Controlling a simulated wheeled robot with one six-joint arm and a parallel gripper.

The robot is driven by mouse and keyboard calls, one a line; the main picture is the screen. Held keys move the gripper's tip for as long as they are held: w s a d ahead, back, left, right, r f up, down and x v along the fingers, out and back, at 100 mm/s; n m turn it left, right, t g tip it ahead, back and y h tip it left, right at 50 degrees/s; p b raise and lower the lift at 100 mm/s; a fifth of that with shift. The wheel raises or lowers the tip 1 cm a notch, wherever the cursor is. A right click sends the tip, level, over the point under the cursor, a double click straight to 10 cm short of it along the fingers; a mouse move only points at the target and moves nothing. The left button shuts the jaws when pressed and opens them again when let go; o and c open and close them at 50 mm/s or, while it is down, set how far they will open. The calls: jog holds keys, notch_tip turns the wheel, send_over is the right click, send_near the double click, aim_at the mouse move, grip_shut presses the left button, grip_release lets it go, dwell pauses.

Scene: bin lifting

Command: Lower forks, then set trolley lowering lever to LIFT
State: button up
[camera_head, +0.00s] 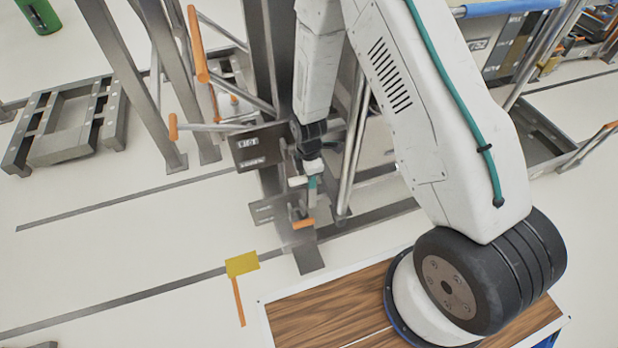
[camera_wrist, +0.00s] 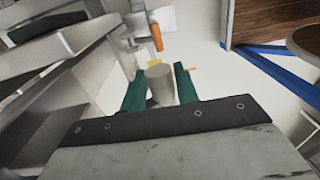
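The trolley's steel column (camera_head: 268,60) stands left of my arm in the head view. A dark plate with small lettering (camera_head: 258,145) is fixed to it; I cannot read the words surely. A lever with an orange grip (camera_head: 303,224) is below my gripper (camera_head: 312,183). An orange grip also shows ahead of the fingers in the wrist view (camera_wrist: 157,38). There, my green fingers (camera_wrist: 160,92) stand apart on both sides of a pale grey cylinder (camera_wrist: 160,84), which nearly fills the gap. I cannot tell whether they press on it. The forks are not clearly seen.
A yellow pedal-like piece with an orange bar (camera_head: 242,264) lies low, left of the wooden-topped surface (camera_head: 330,312). An orange-tipped bar (camera_head: 198,45) sticks out at upper left. A grey frame (camera_head: 70,120) is on the floor at left. The floor at lower left is mostly clear.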

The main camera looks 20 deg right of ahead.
jog(key=shift+o, duration=1)
jog(key=shift+w+d, duration=0.15)
jog(key=shift+d, duration=0.05)
jog(key=shift+a, duration=0.1)
jog(key=shift+r, duration=0.1)
notch_tip(320, 180, up, 8)
jog(key=shift+w+f, duration=0.15)
